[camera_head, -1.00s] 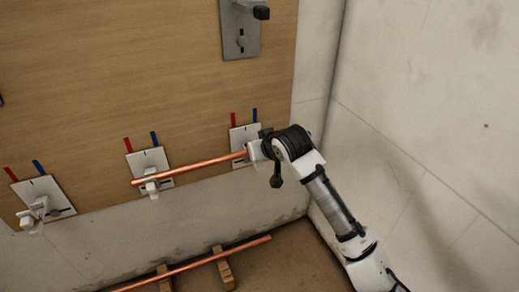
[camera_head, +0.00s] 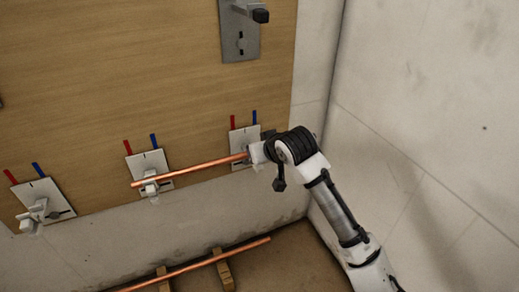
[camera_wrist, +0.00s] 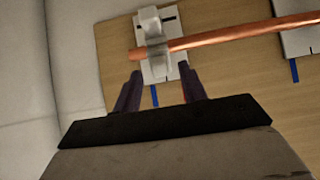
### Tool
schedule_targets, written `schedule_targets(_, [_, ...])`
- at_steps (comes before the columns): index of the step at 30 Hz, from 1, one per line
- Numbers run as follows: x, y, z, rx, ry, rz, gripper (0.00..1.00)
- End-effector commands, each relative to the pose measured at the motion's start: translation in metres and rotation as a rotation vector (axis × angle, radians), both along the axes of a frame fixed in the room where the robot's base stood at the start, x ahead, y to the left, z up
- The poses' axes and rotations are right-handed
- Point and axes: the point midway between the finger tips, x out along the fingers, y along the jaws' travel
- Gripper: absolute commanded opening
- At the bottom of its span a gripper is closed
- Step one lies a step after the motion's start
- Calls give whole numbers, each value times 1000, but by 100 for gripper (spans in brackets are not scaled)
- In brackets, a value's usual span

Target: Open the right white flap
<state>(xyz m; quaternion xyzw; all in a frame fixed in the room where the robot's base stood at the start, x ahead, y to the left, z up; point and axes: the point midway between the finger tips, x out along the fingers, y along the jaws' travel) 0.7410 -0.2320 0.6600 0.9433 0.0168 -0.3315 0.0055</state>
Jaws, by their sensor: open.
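The right white bracket plate (camera_head: 241,134) is on the wooden board under a red and a blue mark; my gripper's wrist covers much of it in the head view. In the wrist view, which is turned over, this plate (camera_wrist: 175,70) carries a pale clip or flap (camera_wrist: 150,22) and a grey-white part (camera_wrist: 158,58) where the copper pipe (camera_wrist: 225,38) crosses it. I cannot tell how far the flap is open. My gripper (camera_wrist: 161,85) is open and empty, its dark fingers on either side of the plate's near end. Contact is unclear.
The pipe (camera_head: 190,166) also crosses the middle bracket (camera_head: 146,160). A left bracket (camera_head: 45,195) is farther left, and a grey fixture (camera_head: 240,40) is above. A white side wall (camera_head: 430,90) stands close on the right. Another pipe (camera_head: 200,263) lies on wooden blocks below.

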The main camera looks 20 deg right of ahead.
Motion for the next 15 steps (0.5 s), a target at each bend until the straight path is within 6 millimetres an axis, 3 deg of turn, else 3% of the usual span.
schedule_targets(9, [-57,-3,48,0,-3,-3,42])
schedule_targets(15, [-81,-4,66,0,-1,-3,42])
